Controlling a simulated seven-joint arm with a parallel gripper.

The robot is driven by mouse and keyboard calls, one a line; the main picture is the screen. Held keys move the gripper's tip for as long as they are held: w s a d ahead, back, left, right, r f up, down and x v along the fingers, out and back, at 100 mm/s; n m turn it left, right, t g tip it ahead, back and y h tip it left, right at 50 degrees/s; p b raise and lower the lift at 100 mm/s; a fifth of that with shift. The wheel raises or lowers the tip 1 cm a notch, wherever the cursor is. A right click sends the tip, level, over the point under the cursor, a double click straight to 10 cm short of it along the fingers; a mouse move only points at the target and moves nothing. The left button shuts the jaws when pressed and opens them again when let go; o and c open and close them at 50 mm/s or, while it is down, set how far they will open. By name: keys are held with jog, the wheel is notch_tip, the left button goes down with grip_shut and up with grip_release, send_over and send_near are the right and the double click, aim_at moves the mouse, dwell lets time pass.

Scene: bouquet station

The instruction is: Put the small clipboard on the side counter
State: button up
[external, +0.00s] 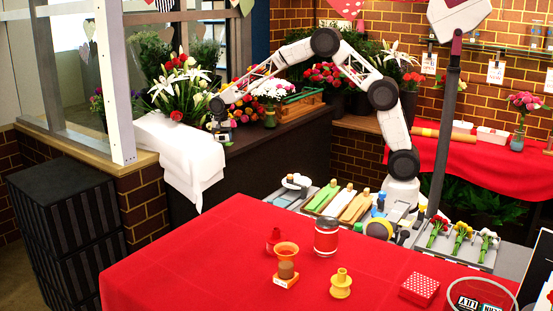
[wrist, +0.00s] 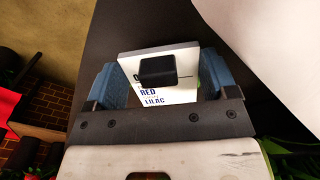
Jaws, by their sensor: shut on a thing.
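The small clipboard (wrist: 155,93) is a white card with a black clip and the words "RED" and "LILAC", seen in the wrist view. It lies between the two blue fingers of my gripper (wrist: 163,80), which is shut on it. In the external view my gripper (external: 222,130) is at the far left of my reach, low over the dark side counter (external: 262,150), close to the white cloth. The clipboard is too small there to make out clearly. I cannot tell whether it touches the counter.
A white cloth (external: 180,145) drapes over the counter's left end. White lilies (external: 168,88) and other flowers stand close behind my gripper. A wooden crate (external: 300,106) is farther right. The red table (external: 215,255) in front holds a can (external: 326,238) and small stands.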

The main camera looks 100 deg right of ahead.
aim_at(219, 148)
jog(key=shift+w+d, duration=0.45)
jog(key=shift+w, duration=0.4)
jog(key=shift+f, duration=0.15)
jog(key=shift+f, duration=1.65)
jog(key=shift+f, duration=0.15)
jog(key=o, duration=0.8)
jog(key=shift+o, duration=0.2)
notch_tip(219, 148, up, 12)
jog(key=shift+r, duration=0.15)
